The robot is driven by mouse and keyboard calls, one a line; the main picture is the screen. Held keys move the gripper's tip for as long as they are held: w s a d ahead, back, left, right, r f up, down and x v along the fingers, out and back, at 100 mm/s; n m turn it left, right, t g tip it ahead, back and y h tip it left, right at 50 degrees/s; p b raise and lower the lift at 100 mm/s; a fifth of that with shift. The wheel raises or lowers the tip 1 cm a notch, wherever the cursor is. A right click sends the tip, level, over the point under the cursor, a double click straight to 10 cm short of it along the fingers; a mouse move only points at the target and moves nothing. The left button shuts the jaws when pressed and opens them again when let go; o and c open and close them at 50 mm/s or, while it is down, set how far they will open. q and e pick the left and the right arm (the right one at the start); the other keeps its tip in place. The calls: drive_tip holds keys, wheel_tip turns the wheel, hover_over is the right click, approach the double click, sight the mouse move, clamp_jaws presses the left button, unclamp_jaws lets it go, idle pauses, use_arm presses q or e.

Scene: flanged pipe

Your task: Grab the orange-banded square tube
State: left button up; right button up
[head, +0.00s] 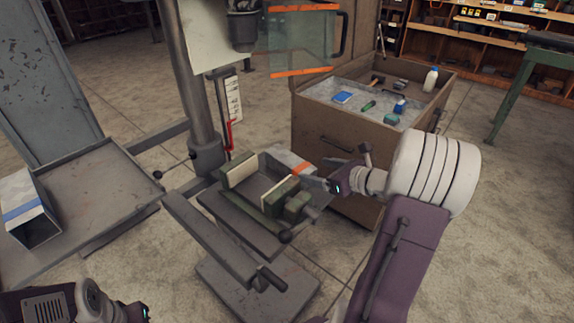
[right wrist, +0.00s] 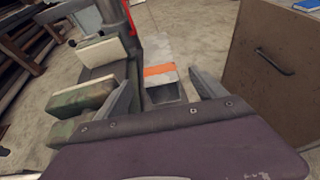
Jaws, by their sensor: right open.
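The orange-banded square tube (head: 284,157) is grey with an orange band and lies at the far side of the drill-press vise (head: 238,175). In the right wrist view the tube (right wrist: 160,92) shows its open square end towards me. My right gripper (head: 318,181) is open at the tube's near end; in the wrist view its two fingers stand either side of the tube's end, with visible gaps. I cannot tell how far the tube reaches between them. My left gripper's body (head: 128,312) shows at the bottom left edge; its fingers are out of view.
A blue-banded square tube (head: 30,214) lies on a grey tray (head: 92,182) at the left. The vise's green jaw (right wrist: 85,93) is close beside my left-hand finger in the wrist view. A brown cabinet (head: 330,140) with small items on top stands behind. The drill-press column (head: 192,75) rises behind the vise.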

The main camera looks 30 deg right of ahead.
sight(304, 167)
drive_tip(key=b+x, duration=0.1)
drive_tip(key=x, duration=0.4)
drive_tip(key=shift+w+a+f, duration=0.1)
drive_tip(key=shift+w+f, duration=0.15)
drive_tip(key=shift+f, duration=0.05)
drive_tip(key=shift+w, duration=0.2)
drive_tip(key=b+x, duration=0.1)
drive_tip(key=x, duration=0.4)
drive_tip(key=shift+c, duration=0.3)
clamp_jaws()
